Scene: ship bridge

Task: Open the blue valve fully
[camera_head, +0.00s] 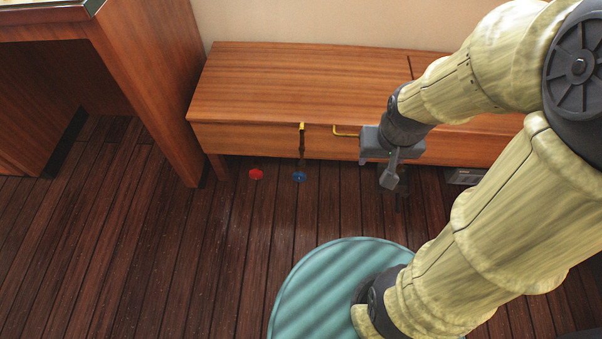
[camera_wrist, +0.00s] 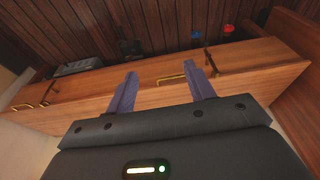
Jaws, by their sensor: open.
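The blue valve (camera_head: 299,176) is a small round blue wheel low in front of the wooden bench, below a dark vertical pipe with a yellow top. It also shows small near the top of the wrist view (camera_wrist: 196,35). My gripper (camera_head: 389,178) is to the right of the valve in the head view, in front of the bench, and apart from it. In the wrist view my gripper's two fingers (camera_wrist: 162,85) are spread with nothing held between them. How far the valve is turned cannot be told.
A red round valve (camera_head: 256,174) is just left of the blue one. The wooden bench (camera_head: 290,85) with a yellow handle (camera_head: 345,132) stands behind. A wooden desk panel (camera_head: 160,85) is at the left. The plank floor (camera_head: 230,270) in front is clear.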

